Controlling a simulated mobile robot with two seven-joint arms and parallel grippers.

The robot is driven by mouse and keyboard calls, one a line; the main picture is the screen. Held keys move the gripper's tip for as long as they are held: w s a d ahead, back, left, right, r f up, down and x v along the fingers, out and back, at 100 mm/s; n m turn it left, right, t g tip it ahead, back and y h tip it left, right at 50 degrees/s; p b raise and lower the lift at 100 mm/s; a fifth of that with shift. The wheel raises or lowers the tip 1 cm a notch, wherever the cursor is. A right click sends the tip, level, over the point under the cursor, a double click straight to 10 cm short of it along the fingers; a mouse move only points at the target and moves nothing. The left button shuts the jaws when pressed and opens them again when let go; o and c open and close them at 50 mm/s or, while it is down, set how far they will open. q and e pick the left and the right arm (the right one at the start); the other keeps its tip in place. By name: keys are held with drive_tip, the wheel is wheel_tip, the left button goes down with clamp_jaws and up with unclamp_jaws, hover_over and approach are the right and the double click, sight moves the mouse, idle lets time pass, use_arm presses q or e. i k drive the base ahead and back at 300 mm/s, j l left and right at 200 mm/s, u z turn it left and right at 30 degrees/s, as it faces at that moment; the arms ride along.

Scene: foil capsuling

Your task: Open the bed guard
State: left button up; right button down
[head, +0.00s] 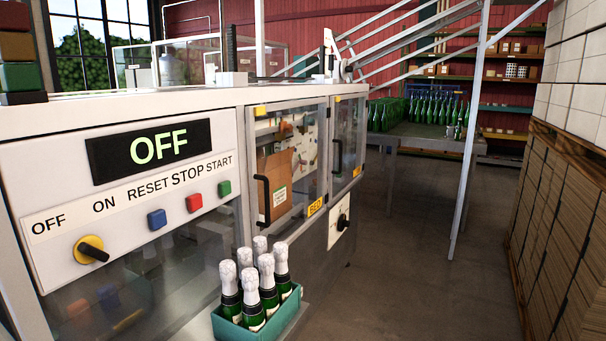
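The bed guard (290,165) is a clear door in a grey frame on the machine's side, right of the control panel. It looks shut. A yellow BED label (316,206) is at its lower right, and a dark upright handle (263,199) is near its left edge. A cardboard box (279,180) shows behind the clear pane. Neither of my grippers is in the head view.
The control panel's display (150,150) reads OFF, above a rotary switch (90,250) and blue, red and green buttons. A teal crate (240,333) of foil-topped bottles stands in front of the machine. Stacked cartons (560,220) line the right; the floor (420,270) between is clear.

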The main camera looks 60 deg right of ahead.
sight(251, 112)
drive_tip(key=l+z, duration=0.1)
drive_tip(key=z, duration=1.7)
drive_tip(key=i+l, duration=0.2)
drive_tip(key=l, duration=0.15)
drive_tip(key=i+l+u, duration=0.1)
drive_tip(key=l, duration=0.25)
drive_tip(key=i+l, duration=0.25)
drive_tip(key=l, duration=0.15)
drive_tip(key=i+l+u, duration=0.1)
drive_tip(key=l, duration=0.25)
drive_tip(key=i, duration=0.05)
